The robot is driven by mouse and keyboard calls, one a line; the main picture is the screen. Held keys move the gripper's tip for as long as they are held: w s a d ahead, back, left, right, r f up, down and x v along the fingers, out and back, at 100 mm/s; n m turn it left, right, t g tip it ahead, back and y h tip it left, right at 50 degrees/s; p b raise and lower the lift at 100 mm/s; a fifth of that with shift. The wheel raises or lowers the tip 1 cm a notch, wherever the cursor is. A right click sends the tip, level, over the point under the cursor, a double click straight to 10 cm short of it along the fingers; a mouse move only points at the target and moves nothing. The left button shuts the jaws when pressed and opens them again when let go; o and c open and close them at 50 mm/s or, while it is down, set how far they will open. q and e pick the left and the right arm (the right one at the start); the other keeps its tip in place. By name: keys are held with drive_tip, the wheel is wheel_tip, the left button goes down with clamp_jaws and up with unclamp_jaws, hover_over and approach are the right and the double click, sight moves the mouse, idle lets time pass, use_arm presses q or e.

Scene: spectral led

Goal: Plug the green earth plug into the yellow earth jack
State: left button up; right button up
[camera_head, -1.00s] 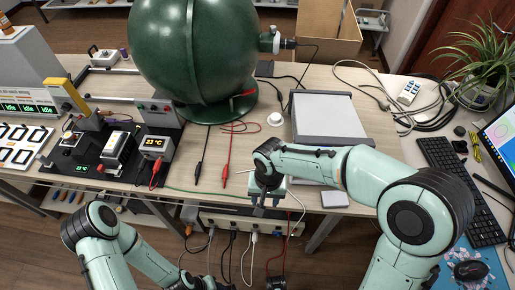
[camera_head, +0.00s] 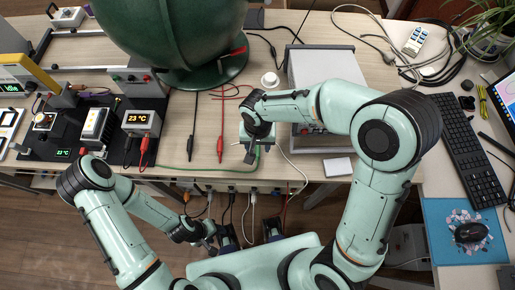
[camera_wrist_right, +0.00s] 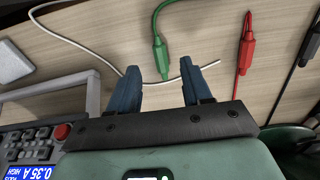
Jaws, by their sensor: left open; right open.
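The green earth plug (camera_wrist_right: 160,55) lies on the wooden table in the right wrist view, with its green wire running to the top edge. My right gripper (camera_wrist_right: 165,73) is open and empty, its two blue fingers pointing toward the plug, whose tip lies near the gap between them. In the head view my right gripper (camera_head: 252,156) is above the table's front edge and largely hides the plug. My left gripper (camera_head: 208,240) is open and low, in front of the table. I cannot make out the yellow earth jack in either view.
A red plug (camera_wrist_right: 246,55) and a black lead lie right of the green plug. A white cable (camera_wrist_right: 85,50) crosses near the fingertips. The grey instrument (camera_head: 325,70) stands beside my right gripper. A large green sphere (camera_head: 170,35) stands behind, with several small devices at left.

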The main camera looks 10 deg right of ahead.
sight(258, 152)
drive_tip(key=shift+f, duration=2.3)
clamp_jaws()
drive_tip(key=shift+r, duration=0.15)
drive_tip(key=shift+r+p, duration=0.7)
drive_tip(key=shift+r, duration=0.9)
